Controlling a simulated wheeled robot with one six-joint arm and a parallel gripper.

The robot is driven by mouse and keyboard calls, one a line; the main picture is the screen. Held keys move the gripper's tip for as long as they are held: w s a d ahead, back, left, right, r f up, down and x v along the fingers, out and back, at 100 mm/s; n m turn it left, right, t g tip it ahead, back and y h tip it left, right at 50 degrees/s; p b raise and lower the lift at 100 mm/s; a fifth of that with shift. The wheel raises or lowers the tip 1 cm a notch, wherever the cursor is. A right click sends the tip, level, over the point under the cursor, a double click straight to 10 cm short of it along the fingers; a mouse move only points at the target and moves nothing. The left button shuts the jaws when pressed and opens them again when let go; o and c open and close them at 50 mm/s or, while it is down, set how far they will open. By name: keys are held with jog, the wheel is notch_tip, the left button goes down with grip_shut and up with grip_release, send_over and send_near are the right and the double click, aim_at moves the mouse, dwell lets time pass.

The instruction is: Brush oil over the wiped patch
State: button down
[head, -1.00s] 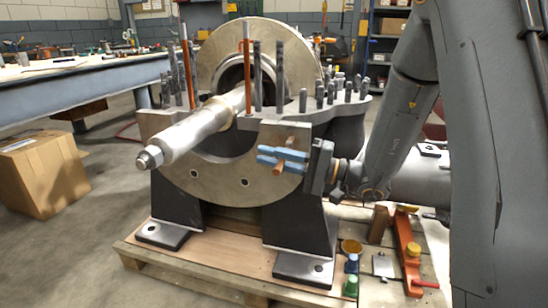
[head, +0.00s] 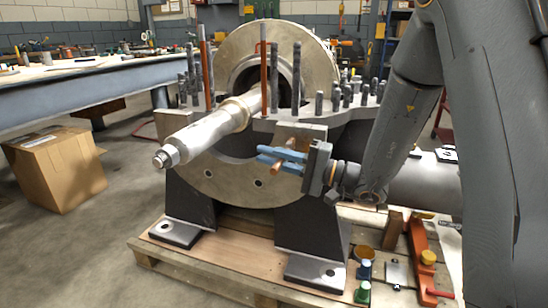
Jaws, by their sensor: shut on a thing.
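My gripper (head: 283,160) has blue fingers shut on a thin brown-handled tool (head: 275,168), seemingly the brush. The tool's ends show above and below the fingers; its bristles cannot be made out. The gripper is in front of the right side of the split casing (head: 222,183), near its upper flange. A lighter area (head: 301,131) on the flange, just above the fingers, may be the wiped patch, but I cannot tell for sure. Whether the tool touches the casing is unclear.
A shaft (head: 200,133) sticks out to the left, and upright studs (head: 297,70) rise from the flange. On the wooden pallet (head: 210,270) are an amber dish (head: 365,251), blue and green small containers (head: 362,293), and an orange tool (head: 420,255). A cardboard box (head: 60,170) stands left.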

jog(key=shift+s+d+r+p, duration=0.65)
jog(key=shift+s+d, duration=0.4)
jog(key=shift+d, duration=2.1)
jog(key=x, duration=1)
jog(key=shift+a, duration=0.2)
dwell(2.8)
jog(key=shift+w+f, duration=0.1)
jog(key=s+a+p, duration=0.1)
jog(key=s+a, duration=0.1)
jog(key=s, duration=0.4)
jog(key=shift+s+a+p, duration=0.2)
jog(key=shift+s+p, duration=0.1)
